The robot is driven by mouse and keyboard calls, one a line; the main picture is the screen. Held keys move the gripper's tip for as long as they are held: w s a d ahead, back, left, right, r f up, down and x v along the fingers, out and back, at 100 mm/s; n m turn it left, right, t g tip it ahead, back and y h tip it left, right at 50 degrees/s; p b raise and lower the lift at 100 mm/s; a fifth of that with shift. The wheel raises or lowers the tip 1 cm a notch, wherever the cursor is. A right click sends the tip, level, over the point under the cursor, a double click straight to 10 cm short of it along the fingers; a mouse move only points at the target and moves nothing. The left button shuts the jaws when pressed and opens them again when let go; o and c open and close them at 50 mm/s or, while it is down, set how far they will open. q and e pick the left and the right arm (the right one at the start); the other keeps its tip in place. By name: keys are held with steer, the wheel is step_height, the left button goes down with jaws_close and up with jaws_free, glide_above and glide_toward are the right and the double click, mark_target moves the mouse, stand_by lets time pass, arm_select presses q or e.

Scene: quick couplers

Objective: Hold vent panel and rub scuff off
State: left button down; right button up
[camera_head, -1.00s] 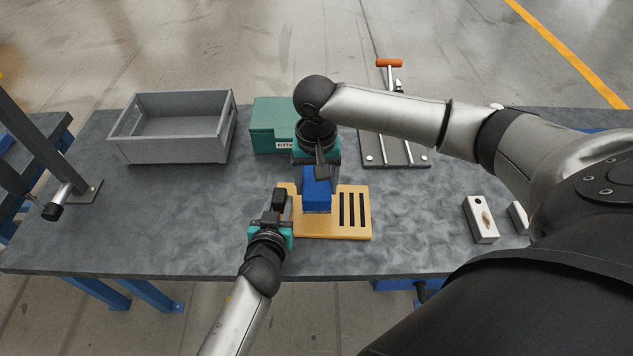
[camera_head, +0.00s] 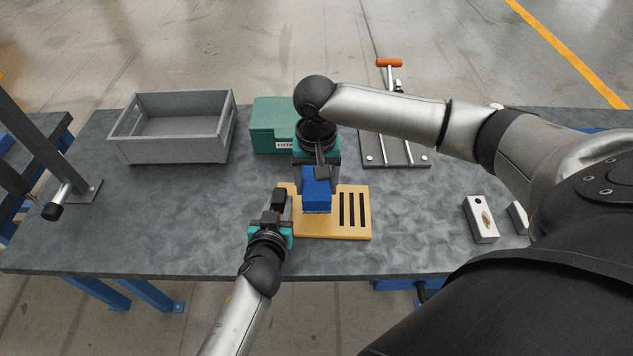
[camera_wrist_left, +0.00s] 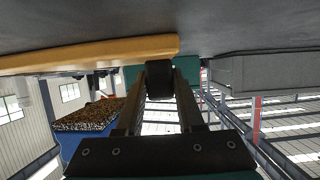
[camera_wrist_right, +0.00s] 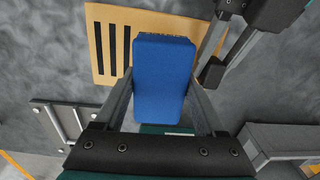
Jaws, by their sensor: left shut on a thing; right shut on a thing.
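The orange-tan vent panel (camera_head: 338,230) lies flat on the table, with several dark slots on its right side in the head view. It also shows in the right wrist view (camera_wrist_right: 104,66). My left gripper (camera_head: 280,200) is shut at the panel's left edge; in the left wrist view the panel (camera_wrist_left: 90,52) runs up to the fingertips. My right gripper (camera_head: 316,180) is shut on a blue block (camera_wrist_right: 163,80), a scrubbing pad with a dark speckled face (camera_wrist_left: 86,115). The block is over the panel's left part; whether it touches is unclear. No scuff is visible; the block may cover it.
A grey open bin (camera_head: 170,150) stands at the back left, a green box (camera_head: 270,125) behind my right gripper. A plate with rods and an orange handle (camera_head: 389,63) is at the back. Pale blocks (camera_head: 480,220) sit at right. The front left table is clear.

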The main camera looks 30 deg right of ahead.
steer(key=shift+f, duration=0.1)
steer(key=shift+f, duration=1.45)
steer(key=o, duration=0.9)
steer(key=shift+c, duration=0.2)
steer(key=c, duration=0.9)
steer(key=shift+o, duration=0.2)
steer(key=shift+f, duration=0.75)
